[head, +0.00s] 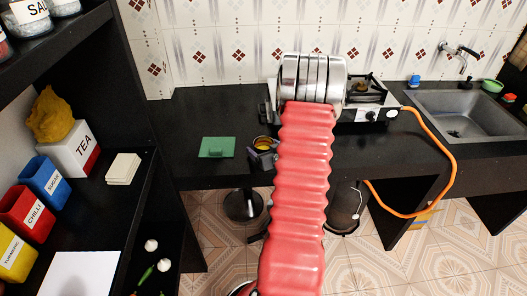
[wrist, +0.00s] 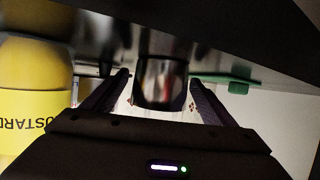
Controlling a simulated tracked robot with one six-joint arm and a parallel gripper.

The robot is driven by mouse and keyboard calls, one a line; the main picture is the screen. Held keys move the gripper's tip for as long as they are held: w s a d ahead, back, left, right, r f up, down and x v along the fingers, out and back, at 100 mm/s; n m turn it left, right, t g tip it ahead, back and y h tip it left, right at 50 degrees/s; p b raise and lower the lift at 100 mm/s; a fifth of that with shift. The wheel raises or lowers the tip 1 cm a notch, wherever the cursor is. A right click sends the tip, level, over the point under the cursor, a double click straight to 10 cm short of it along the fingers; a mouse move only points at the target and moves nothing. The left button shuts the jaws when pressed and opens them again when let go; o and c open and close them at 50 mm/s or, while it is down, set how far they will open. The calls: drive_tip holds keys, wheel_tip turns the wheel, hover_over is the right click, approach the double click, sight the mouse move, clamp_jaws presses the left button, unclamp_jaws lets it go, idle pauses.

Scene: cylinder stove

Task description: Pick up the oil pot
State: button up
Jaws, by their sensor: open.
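The oil pot (wrist: 160,82) is a small shiny dark metal vessel. In the wrist view, which looks upside down, it stands between the two fingers of my gripper (wrist: 159,80). The fingers are open, one on each side of it, and I cannot tell whether either touches it. In the head view, a small round pot with yellow contents (head: 264,142) shows on the counter just left of my red arm, probably the same pot. A purplish part of my gripper (head: 262,157) shows just in front of it; the arm hides the rest.
A yellow mustard jar (wrist: 36,95) stands close beside my gripper in the wrist view. A green board (head: 217,147) lies on the black counter (head: 200,110) left of the pot. A stove (head: 368,92) stands behind right, with an orange hose (head: 452,165). Shelves stand at left.

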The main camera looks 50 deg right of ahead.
drive_tip(key=shift+c, duration=0.6)
drive_tip(key=c, duration=1.1)
